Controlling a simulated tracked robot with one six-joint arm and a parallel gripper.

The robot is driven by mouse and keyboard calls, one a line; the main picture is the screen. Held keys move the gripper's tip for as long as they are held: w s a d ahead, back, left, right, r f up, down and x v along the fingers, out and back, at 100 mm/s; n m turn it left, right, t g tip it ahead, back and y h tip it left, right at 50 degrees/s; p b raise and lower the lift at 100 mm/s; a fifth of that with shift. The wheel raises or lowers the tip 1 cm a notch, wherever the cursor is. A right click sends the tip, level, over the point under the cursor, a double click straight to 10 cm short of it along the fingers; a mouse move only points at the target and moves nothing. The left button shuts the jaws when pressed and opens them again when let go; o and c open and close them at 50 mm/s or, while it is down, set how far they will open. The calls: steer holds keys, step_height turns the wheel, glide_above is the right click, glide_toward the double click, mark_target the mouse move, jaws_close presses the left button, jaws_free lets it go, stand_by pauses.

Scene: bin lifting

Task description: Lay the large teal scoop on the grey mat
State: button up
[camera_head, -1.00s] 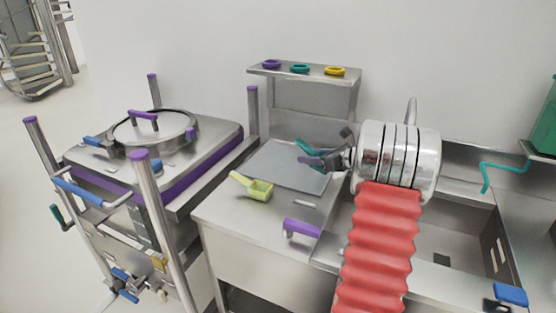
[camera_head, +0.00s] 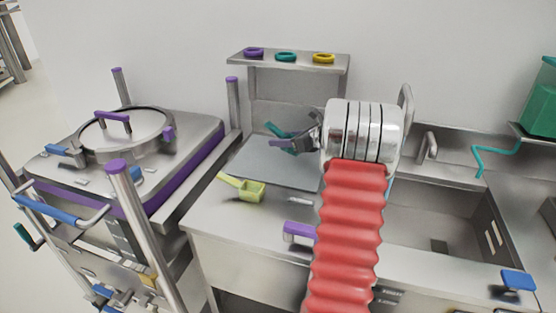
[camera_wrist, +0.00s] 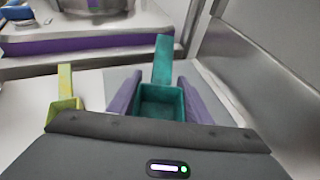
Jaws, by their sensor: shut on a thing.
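The large teal scoop (camera_wrist: 161,98) is held between the two purple fingers of my gripper (camera_wrist: 163,100) in the wrist view, its handle pointing away from me. In the head view the scoop (camera_head: 276,130) shows at the tip of my gripper (camera_head: 290,143), which is partly hidden by its own wrist. The grey mat (camera_head: 262,166) lies flat on the counter. The scoop appears above the mat's back part; the height of the gap is hard to tell. In the wrist view the mat (camera_wrist: 118,80) shows behind and beside the scoop.
A yellow-green scoop (camera_head: 250,190) lies on the counter at the mat's front left edge. A purple-handled item (camera_head: 299,232) sits at the counter's front. A shelf (camera_head: 290,61) with three coloured rings stands behind. The sink (camera_head: 440,215) is to the right, a lidded vessel (camera_head: 125,150) left.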

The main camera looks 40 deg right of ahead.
glide_above(282, 168)
steer(key=shift+s+f, duration=0.1)
steer(key=shift+f, duration=3)
steer(key=shift+f, duration=1.85)
steer(key=shift+f, duration=0.1)
steer(key=o, duration=1.1)
steer(key=v, duration=1.2)
steer(key=shift+a, duration=0.1)
